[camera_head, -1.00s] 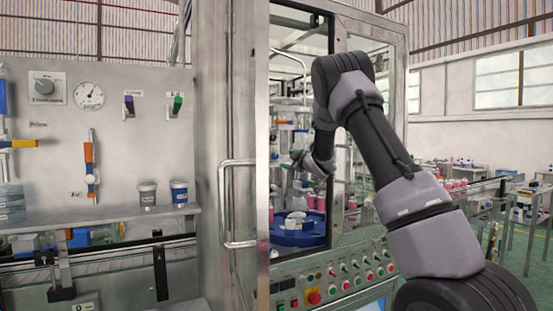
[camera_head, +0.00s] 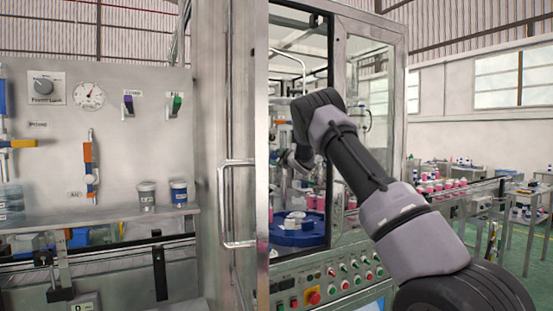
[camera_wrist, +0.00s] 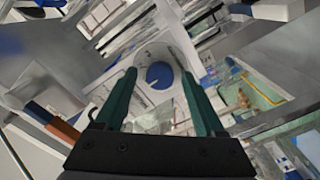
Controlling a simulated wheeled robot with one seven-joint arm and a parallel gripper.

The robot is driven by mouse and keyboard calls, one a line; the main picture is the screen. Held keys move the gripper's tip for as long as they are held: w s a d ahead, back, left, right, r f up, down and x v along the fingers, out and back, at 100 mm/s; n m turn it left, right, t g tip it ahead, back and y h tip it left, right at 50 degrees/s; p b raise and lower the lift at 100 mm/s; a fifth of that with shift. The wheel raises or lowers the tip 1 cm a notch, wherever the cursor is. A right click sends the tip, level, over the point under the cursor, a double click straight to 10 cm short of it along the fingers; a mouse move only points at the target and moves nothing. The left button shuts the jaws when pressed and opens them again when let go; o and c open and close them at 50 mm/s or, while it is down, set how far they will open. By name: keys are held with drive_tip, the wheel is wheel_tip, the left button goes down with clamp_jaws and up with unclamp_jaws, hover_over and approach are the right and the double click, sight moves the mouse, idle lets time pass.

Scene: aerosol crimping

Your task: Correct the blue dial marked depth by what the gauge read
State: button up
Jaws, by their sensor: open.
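In the wrist view a round blue disc (camera_wrist: 159,75) with a small pale mark shows between my fingertips, on a pale round-ended part. It looks like a dial, but I can read no marking on it. My gripper (camera_wrist: 158,73) is open, its two green fingers on either side of the disc in the picture; I see no contact. In the head view my arm reaches through the machine's open doorway, and the fingers cannot be made out there. A round white gauge (camera_head: 89,96) with a red needle is on the left panel; its figures are too small to read.
Two cups stand on the shelf (camera_head: 110,215). A door handle (camera_head: 225,205) and the door frame border the opening. A blue turntable (camera_head: 290,239) is inside.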

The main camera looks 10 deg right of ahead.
clamp_jaws()
drive_tip(key=m, duration=0.4)
drive_tip(key=shift+d, duration=0.1)
drive_tip(key=shift+m, duration=2.2)
drive_tip(key=shift+f+m, duration=0.1)
drive_tip(key=shift+m, duration=0.2)
unclamp_jaws()
